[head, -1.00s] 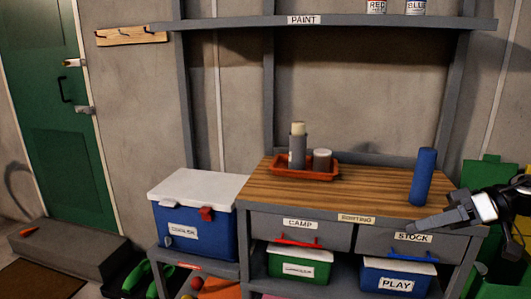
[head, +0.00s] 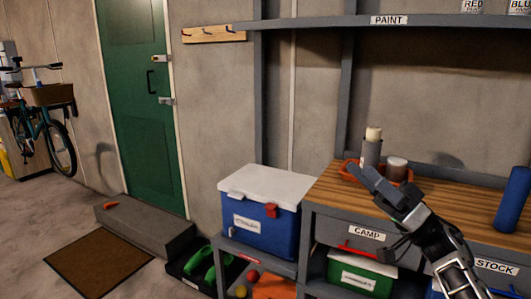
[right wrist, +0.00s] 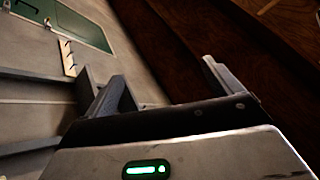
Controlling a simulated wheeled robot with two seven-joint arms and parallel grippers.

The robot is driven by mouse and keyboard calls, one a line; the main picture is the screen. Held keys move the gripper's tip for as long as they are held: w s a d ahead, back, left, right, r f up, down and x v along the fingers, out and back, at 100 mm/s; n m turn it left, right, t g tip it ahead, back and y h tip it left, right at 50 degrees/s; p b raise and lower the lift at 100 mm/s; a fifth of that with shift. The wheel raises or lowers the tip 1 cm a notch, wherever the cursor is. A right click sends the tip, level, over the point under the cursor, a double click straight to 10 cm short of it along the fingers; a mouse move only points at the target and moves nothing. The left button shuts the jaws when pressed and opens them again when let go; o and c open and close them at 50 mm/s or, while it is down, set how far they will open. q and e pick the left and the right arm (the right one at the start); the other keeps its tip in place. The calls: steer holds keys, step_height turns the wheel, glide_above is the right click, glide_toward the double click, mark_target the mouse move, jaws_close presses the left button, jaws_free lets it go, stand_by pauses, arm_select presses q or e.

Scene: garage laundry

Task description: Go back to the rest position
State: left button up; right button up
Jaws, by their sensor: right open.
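My right gripper (head: 384,190) is in the head view, in front of the wooden-topped workbench (head: 325,192), and its arm comes in from the lower right. Its fingers point up and left and overlap the near edge of the orange tray in the picture. In the right wrist view the two fingers of the gripper (right wrist: 165,85) stand apart with nothing between them. My left gripper is not in the head view.
The orange tray (head: 347,170) holds a grey cylinder (head: 371,153) and a brown-lidded jar (head: 396,168). A blue roll (head: 512,200) stands at the right. A blue cooler (head: 262,222) with white lid is left of the bench. The floor (head: 40,210) by the green door (head: 140,90) is mostly clear.

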steer(key=w+d+f+m+t+h, duration=0.1)
steer(key=w+d+m+t+h, duration=0.85)
steer(key=t+h, duration=0.55)
steer(key=w+d+f+n+g+h, duration=0.1)
steer(key=w+d+f+g+h, duration=0.1)
steer(key=d+f+g+h, duration=0.4)
steer(key=w+d+f+n+g+h, duration=0.1)
steer(key=w+f+n+g+h, duration=0.1)
steer(key=f+h, duration=0.4)
steer(key=s+a+f+n+g+y, duration=0.1)
steer(key=s+a+f+y, duration=0.1)
steer(key=s+a+f, duration=0.55)
steer(key=s+a+f+g+y, duration=0.2)
steer(key=s+a+f, duration=0.2)
steer(key=s+f, duration=0.65)
steer(key=s+a+f+g+y, duration=0.1)
steer(key=s+a+f, duration=0.2)
steer(key=s, duration=0.7)
steer(key=s+a+f+g+y, duration=0.1)
steer(key=s+a+f, duration=0.3)
steer(key=s, duration=0.6)
steer(key=shift+a+m+g, duration=0.35)
steer(key=shift+a+g, duration=0.05)
steer(key=shift+a, duration=0.65)
